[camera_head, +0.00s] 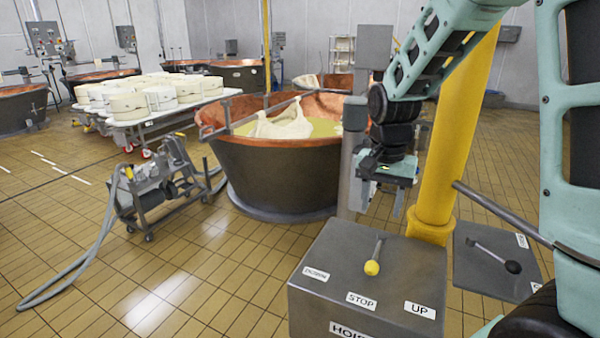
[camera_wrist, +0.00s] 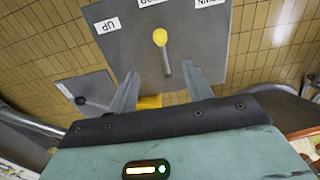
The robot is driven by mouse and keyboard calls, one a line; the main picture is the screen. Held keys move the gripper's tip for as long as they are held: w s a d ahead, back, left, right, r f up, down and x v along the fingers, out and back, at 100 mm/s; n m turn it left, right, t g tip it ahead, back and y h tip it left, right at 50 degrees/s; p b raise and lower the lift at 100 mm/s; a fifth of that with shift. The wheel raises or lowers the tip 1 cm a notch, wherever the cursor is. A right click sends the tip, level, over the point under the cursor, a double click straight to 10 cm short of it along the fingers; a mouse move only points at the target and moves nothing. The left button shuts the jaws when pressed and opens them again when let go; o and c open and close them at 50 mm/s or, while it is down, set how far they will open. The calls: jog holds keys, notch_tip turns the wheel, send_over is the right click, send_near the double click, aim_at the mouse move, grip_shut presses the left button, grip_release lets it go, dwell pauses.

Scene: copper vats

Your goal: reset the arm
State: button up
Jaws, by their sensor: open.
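My gripper (camera_head: 382,206) hangs from my arm with its fingers apart and nothing between them. In the head view it is above and behind the grey hoist control box (camera_head: 330,250), in front of the yellow post (camera_head: 455,130). The box has a lever with a yellow knob (camera_head: 372,267), which lies toward the STOP label. In the wrist view my gripper's two fingers (camera_wrist: 161,72) show on either side of the lever's shaft, with the yellow knob (camera_wrist: 160,36) beyond their tips. The fingers look apart from the lever.
A second grey box (camera_head: 490,270) with a black-knobbed lever (camera_head: 513,267) sits to the right, beside a dark rod. A copper vat (camera_head: 270,170) stands behind. A wheeled pump (camera_head: 155,190) with a hose is at left, near a table of white cheese moulds (camera_head: 140,100). Tiled floor between is clear.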

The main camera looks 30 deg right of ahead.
jog(key=s+a+f+n+y+b, duration=0.1)
jog(key=s+a+n, duration=0.3)
jog(key=a, duration=0.5)
jog(key=s+a+f+n+b, duration=0.1)
jog(key=s+a+n, duration=0.3)
jog(key=a, duration=0.5)
jog(key=s+a+f+n+b, duration=0.1)
jog(key=s+a+n+b, duration=0.1)
jog(key=s+a+n, duration=0.6)
jog(key=s+n, duration=0.2)
jog(key=s, duration=0.1)
jog(key=shift+s+f, duration=0.2)
jog(key=shift+f, duration=0.1)
